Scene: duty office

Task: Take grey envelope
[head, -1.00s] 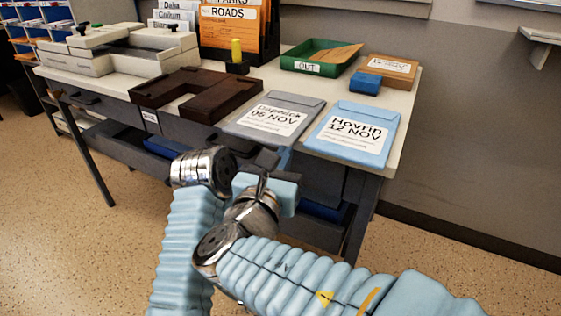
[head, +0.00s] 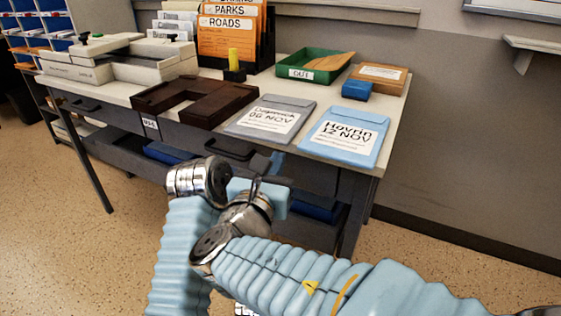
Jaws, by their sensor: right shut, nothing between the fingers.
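The grey envelope (head: 269,120) lies flat on the desk top near its front edge, with a white label reading what looks like "Dapwick 06 NOV". A blue envelope (head: 345,136) labelled "Hovrin 12 NOV" lies just to its right. My right gripper (head: 268,182) is shut and empty. It is in front of the desk and shows below the grey envelope in the picture, apart from it. My left gripper is not in view.
The desk (head: 308,151) also bears a dark brown U-shaped tray (head: 206,114) left of the envelope, a green tray marked OUT (head: 288,74), a blue block (head: 357,90), a brown box (head: 379,76) and an orange file rack (head: 232,38). A drawer handle (head: 232,150) sticks out below the desk top.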

